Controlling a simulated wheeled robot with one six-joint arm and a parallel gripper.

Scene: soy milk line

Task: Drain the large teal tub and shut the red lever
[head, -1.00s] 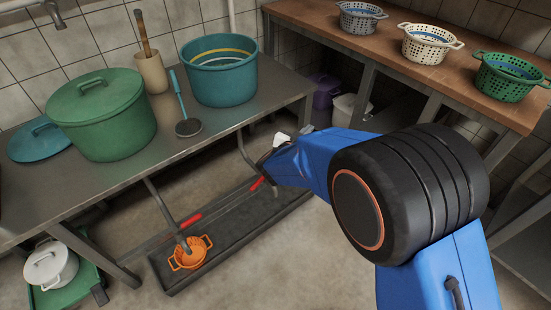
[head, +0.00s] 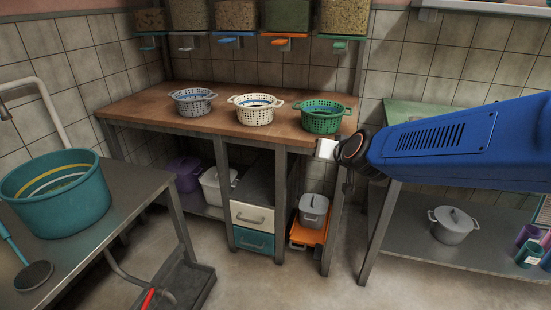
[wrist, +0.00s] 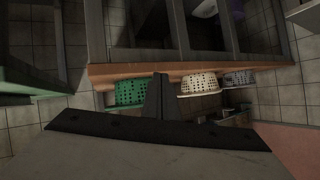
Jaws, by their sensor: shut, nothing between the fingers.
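The large teal tub (head: 55,205) stands on the metal table at the left of the head view. Pale and yellow rings show on its inner wall; I cannot tell how much liquid is in it. Below the table a drain pipe (head: 125,275) comes down, with a red lever (head: 148,299) at the bottom edge of the view. I cannot tell from this angle whether the lever is open or shut. My gripper (head: 326,149) is far to the right of both, in front of the wooden counter. In the wrist view my gripper (wrist: 160,82) is shut and empty.
Grey, white (head: 253,118) and green (head: 322,124) colanders stand on the wooden counter (head: 150,103), close behind my gripper. Filled bins (head: 235,16) hang above. A grey pot (head: 454,225) sits on a low shelf at right. The floor in the middle is clear.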

